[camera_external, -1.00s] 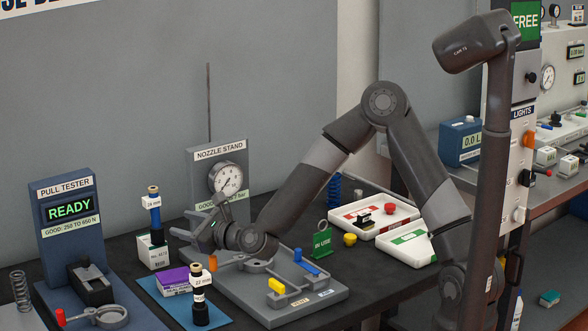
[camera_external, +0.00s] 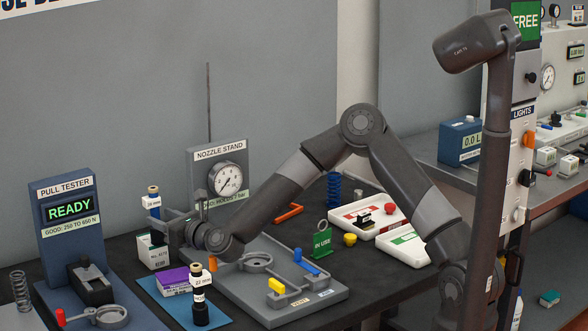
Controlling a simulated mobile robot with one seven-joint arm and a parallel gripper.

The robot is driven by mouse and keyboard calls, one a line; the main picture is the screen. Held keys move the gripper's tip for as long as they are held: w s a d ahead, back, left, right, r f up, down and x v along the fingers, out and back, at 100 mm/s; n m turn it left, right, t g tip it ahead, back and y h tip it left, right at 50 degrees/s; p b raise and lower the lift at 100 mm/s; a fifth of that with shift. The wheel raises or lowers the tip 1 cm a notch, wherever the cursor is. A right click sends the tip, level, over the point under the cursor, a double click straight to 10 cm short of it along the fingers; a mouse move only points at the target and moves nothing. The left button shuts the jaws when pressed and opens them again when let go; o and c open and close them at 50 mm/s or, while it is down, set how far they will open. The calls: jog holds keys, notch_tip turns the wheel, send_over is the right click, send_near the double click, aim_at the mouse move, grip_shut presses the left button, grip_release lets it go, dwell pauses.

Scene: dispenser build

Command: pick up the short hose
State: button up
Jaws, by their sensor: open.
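The tool rises above a white box (camera_external: 152,254). No piece is clearly marked as the short hose. A bent orange piece (camera_external: 289,212) lies behind my arm. A short yellow piece (camera_external: 276,286) and a short blue piece (camera_external: 298,255) are on the grey tray (camera_external: 255,307).
The nozzle stand (camera_external: 219,153) with its gauge is behind my gripper. A black 22 mm tool (camera_external: 200,312) stands on a blue mat (camera_external: 172,309) beside a purple-topped box (camera_external: 174,278). The pull tester (camera_external: 68,215) is at left; parts trays (camera_external: 365,232) are at right.

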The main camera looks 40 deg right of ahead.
aim_at(158, 216)
jog(key=shift+x, duration=1.65)
jog(key=shift+a, duration=0.1)
jog(key=shift+c, duration=0.5)
grip_shut()
